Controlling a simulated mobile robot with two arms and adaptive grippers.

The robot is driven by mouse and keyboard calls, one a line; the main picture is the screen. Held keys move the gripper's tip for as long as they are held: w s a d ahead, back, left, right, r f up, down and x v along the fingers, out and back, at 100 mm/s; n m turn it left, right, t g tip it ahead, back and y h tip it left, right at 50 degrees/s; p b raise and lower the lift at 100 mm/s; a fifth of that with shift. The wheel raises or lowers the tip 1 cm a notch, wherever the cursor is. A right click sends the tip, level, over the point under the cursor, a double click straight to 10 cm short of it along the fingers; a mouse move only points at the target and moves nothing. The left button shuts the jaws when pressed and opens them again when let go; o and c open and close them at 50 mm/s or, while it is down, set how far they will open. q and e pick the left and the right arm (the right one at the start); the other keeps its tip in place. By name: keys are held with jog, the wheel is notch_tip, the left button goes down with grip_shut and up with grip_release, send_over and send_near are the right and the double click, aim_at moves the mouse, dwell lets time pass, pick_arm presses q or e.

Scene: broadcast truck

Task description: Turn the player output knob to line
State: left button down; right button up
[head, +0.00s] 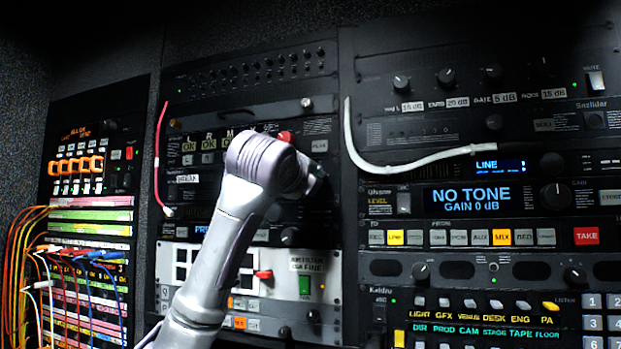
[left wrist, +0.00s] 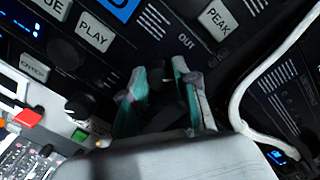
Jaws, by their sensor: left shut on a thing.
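My left arm reaches up to the middle rack in the head view, and its gripper (head: 315,178) is mostly hidden behind my own wrist. In the left wrist view the gripper's two green-lined fingers (left wrist: 160,76) are at the panel, shut around a dark knob (left wrist: 163,103) near the white OUT label. The knob's pointer and the marks around it cannot be made out. It is hidden in the head view. My right gripper is not in view.
A white cable (left wrist: 240,95) loops beside the gripper; it also crosses the right rack (head: 400,167). A display (head: 472,198) there reads LINE, NO TONE and GAIN 0 dB. A red cable (head: 160,150) hangs left. Coloured patch cords (head: 35,240) crowd the lower left.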

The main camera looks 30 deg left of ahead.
pick_arm(q)
jog(key=shift+w+d+f, duration=0.1)
jog(key=shift+w+f, duration=0.05)
jog(key=shift+f, duration=0.15)
jog(key=c, duration=1.2)
grip_release()
jog(key=o, duration=0.3)
jog(key=shift+r, duration=0.2)
jog(key=shift+o, duration=0.2)
jog(key=shift+s, duration=0.2)
jog(key=v, duration=1.2)
